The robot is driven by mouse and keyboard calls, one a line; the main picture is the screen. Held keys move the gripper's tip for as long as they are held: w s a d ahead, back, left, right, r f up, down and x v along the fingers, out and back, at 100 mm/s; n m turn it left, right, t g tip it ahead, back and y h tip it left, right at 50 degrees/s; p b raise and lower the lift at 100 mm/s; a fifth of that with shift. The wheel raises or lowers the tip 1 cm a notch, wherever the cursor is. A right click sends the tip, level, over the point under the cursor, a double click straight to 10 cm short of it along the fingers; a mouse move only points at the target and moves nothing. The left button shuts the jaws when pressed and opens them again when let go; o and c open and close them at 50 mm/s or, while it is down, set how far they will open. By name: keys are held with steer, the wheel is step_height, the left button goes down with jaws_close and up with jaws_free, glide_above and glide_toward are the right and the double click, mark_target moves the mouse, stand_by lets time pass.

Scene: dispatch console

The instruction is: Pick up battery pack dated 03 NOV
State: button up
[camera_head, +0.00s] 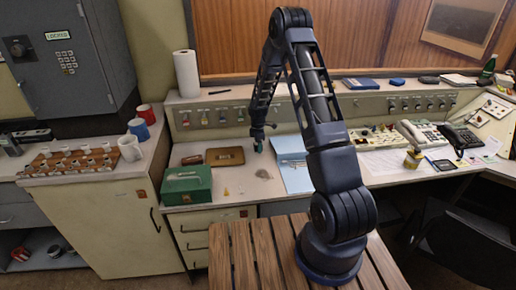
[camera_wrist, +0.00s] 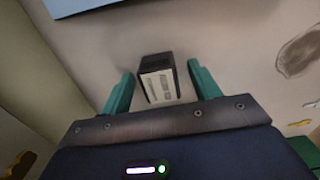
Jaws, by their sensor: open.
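In the wrist view a small black battery pack (camera_wrist: 158,78) with a pale printed label lies on the light counter. The label's text is too blurred for me to read a date. My gripper (camera_wrist: 160,74) is open, with its green fingers on either side of the pack and a visible gap at each side. I cannot tell how far down the fingers reach. In the head view my gripper (camera_head: 258,143) is low over the counter, left of the light-blue folder; the pack cannot be made out there.
A green metal box (camera_head: 187,185) and a brown flat case (camera_head: 225,156) lie left of my gripper. The light-blue folder (camera_head: 293,165) is close on its right. The control panel (camera_head: 222,116) rises behind.

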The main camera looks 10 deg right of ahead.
steer(key=shift+f, duration=0.3)
steer(key=c, duration=1.1)
steer(key=shift+c, duration=0.2)
steer(key=shift+r, duration=0.2)
